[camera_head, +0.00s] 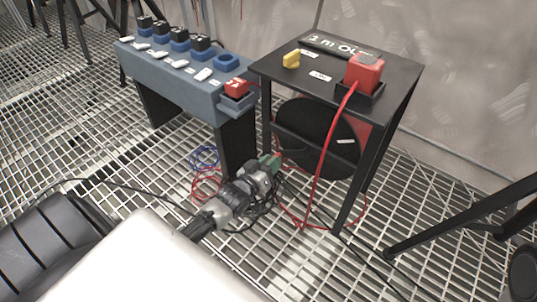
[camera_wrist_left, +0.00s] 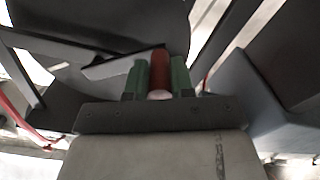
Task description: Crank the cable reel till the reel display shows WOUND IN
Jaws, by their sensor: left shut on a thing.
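The cable reel has a dark round disc (camera_head: 318,140) under a black table (camera_head: 408,72). In the head view the handle is hidden. My right gripper is not in view.
A red plug box (camera_head: 364,74) and a yellow knob (camera_head: 291,59) are on the table. A red cable (camera_head: 325,150) hangs from the box to the grated floor. A blue-grey bench (camera_head: 190,80) with several sockets stands left. Black legs (camera_head: 470,225) stand at right.

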